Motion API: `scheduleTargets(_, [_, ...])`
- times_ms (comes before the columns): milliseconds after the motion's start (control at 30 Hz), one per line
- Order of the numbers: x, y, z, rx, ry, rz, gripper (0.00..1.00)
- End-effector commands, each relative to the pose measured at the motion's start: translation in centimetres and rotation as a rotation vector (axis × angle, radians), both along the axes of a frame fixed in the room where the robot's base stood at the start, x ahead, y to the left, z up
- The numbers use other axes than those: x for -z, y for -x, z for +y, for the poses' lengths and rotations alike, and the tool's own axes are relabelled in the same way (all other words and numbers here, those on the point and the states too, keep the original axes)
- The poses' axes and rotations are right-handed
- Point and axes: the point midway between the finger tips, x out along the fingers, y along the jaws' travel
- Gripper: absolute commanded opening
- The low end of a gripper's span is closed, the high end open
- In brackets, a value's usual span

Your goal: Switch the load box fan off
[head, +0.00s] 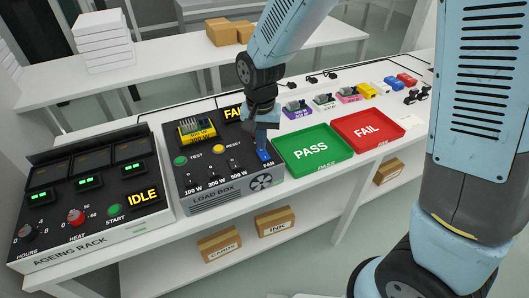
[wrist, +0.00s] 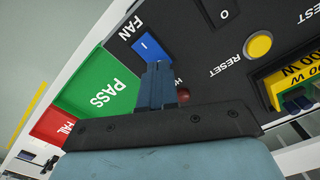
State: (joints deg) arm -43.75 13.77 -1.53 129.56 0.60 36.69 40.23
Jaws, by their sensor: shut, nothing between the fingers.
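The load box (head: 215,202) stands at the middle of the bench, with its sloped black panel facing up. Its blue FAN rocker switch (head: 265,156) is at the panel's right edge, above the fan grille. In the wrist view the FAN switch (wrist: 150,46) shows blue with a white "I" mark. My gripper (head: 264,146) is shut and empty, with its fingers pointing down at the switch. In the wrist view my fingertips (wrist: 158,68) are at the switch's near edge; I cannot tell whether they touch it. A yellow-lettered display (head: 234,113) starting "FA" is partly hidden by my gripper.
The green PASS tray (head: 313,165) and red FAIL tray (head: 388,138) lie right of the load box. The ageing rack (head: 100,225) reading IDLE stands left. A yellow RESET button (wrist: 258,45) and a dark "0" switch (wrist: 222,12) are close to my fingers.

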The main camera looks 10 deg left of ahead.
Motion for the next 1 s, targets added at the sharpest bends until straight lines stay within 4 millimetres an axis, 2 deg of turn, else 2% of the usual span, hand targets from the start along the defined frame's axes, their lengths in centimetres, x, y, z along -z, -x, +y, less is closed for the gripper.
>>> scheduleTargets(800, [1.01,0.00,-0.03,0.000,0.000,0.000,0.00])
scheduleTargets(1000, [0.40,-0.05,-0.01,0.001,-0.001,-0.001,0.00])
